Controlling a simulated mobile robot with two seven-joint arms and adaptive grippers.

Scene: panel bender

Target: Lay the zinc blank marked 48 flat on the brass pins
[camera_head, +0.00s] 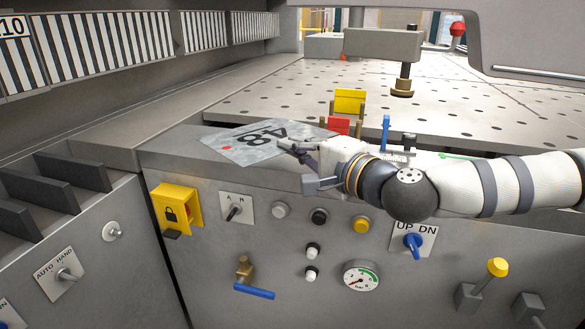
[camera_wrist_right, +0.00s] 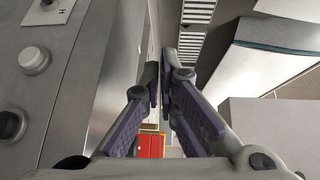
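The zinc blank (camera_head: 238,149) is a mottled grey sheet with a black 48 and a small red mark. It lies roughly level over the front left corner of the machine bed, its front edge near the control panel. My right gripper (camera_head: 290,148) reaches in from the right and is at the blank's near right edge. In the right wrist view its fingers (camera_wrist_right: 160,82) are closed together on a thin edge-on strip that appears to be the blank. I cannot tell whether the blank touches the bed. I cannot clearly pick out the brass pins. My left gripper is out of view.
Red (camera_head: 338,125) and yellow (camera_head: 349,101) blocks stand just behind my right gripper. A black post with a brass collar (camera_head: 402,88) stands farther back. The perforated bed (camera_head: 280,98) is mostly clear. Striped racks line the left, and knobs and a gauge (camera_head: 361,276) cover the front panel.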

